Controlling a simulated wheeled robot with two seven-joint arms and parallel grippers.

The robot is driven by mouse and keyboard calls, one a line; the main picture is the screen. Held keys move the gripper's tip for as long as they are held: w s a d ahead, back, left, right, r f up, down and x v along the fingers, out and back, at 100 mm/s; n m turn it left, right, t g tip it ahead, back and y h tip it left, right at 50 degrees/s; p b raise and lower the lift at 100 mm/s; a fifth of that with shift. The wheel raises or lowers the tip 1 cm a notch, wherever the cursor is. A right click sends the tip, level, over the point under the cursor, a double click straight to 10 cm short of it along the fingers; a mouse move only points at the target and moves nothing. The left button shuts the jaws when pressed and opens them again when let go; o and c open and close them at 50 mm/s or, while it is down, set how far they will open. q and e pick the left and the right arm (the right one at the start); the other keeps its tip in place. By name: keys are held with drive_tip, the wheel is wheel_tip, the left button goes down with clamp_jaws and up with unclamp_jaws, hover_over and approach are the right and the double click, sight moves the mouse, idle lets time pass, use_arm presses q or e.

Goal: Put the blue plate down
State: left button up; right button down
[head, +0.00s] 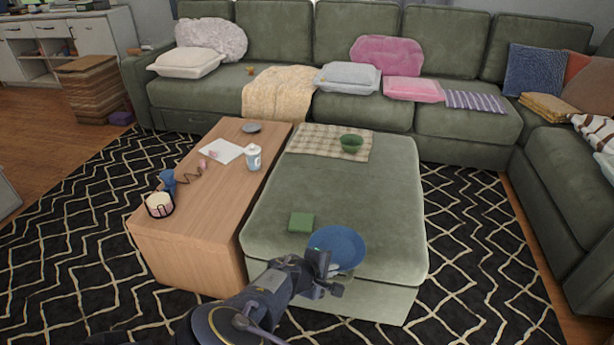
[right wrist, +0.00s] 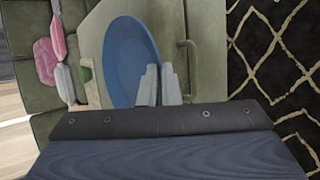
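The blue plate (head: 340,244) is at the front edge of the green ottoman (head: 375,190) in the head view. My right gripper (head: 329,269) is at the plate's near rim. In the right wrist view, the plate (right wrist: 125,60) shows as a large blue oval. The two grey fingers of my right gripper (right wrist: 160,84) are close together, with the plate's rim between them. Whether the plate's underside touches the ottoman I cannot tell. My left gripper is not in view.
A green block (head: 300,221) lies just left of the plate. A green bowl (head: 351,143) sits on a checked cloth (head: 315,143) at the ottoman's far end. The middle of the ottoman is clear. A wooden table (head: 214,190) with a white cup (head: 253,158) adjoins on the left.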

drive_tip(key=d+r+n, duration=0.1)
drive_tip(key=r, duration=0.1)
drive_tip(key=w+d+r+t+y, duration=0.1)
drive_tip(key=r, duration=0.2)
drive_tip(key=d+r+n+y, duration=0.1)
drive_tip(key=r, duration=0.1)
drive_tip(key=shift+w+d+r+n, duration=0.3)
drive_tip(key=shift+w+d, duration=0.05)
drive_tip(key=shift+d, duration=0.05)
drive_tip(key=s+d+r+n+t+y+p, duration=0.1)
drive_tip(key=s+d+r+n+y+p, duration=0.1)
drive_tip(key=r+p, duration=0.3)
drive_tip(key=s+d+r+n+t+y+p, duration=0.1)
drive_tip(key=s+d+r+n+y+p, duration=0.2)
drive_tip(key=p, duration=0.9)
wheel_tip(320, 180, up, 2)
drive_tip(key=shift+s+d+r+n+y+p, duration=0.15)
drive_tip(key=shift+s+d+n+y+p, duration=0.2)
drive_tip(key=shift+s+n, duration=0.8)
